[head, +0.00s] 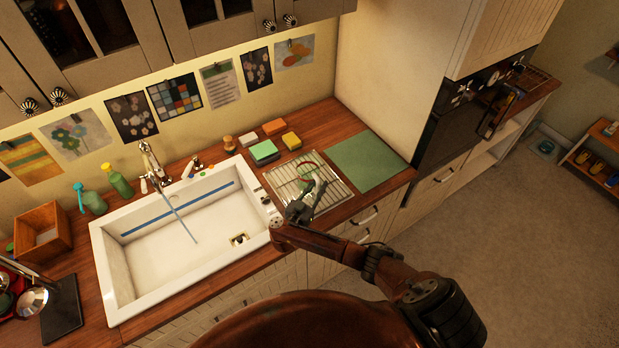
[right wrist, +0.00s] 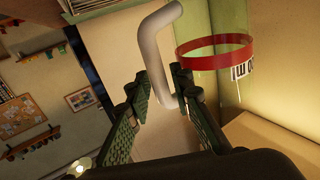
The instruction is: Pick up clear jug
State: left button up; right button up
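The clear jug (head: 308,171) stands on the wire rack right of the sink in the head view; its see-through body is hard to make out, but a red ring shows. In the right wrist view its red band (right wrist: 214,61) and dark lettering are at the upper right, and its pale handle (right wrist: 152,52) is at the upper middle. My right gripper (head: 306,200) is beside the jug. In the right wrist view its fingers (right wrist: 161,82) are apart, with the handle's lower end between the tips; contact cannot be told. My left gripper is out of view.
The wire rack (head: 281,184) lies between the white sink (head: 113,262) and a green mat (head: 368,160). Several sponges (head: 274,127) lie behind the rack. A faucet (head: 150,160) and green bottles (head: 118,183) stand behind the sink. Open floor is at the right.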

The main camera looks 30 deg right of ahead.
jog(key=shift+c, duration=0.7)
grip_shut()
jog(key=shift+r, duration=0.1)
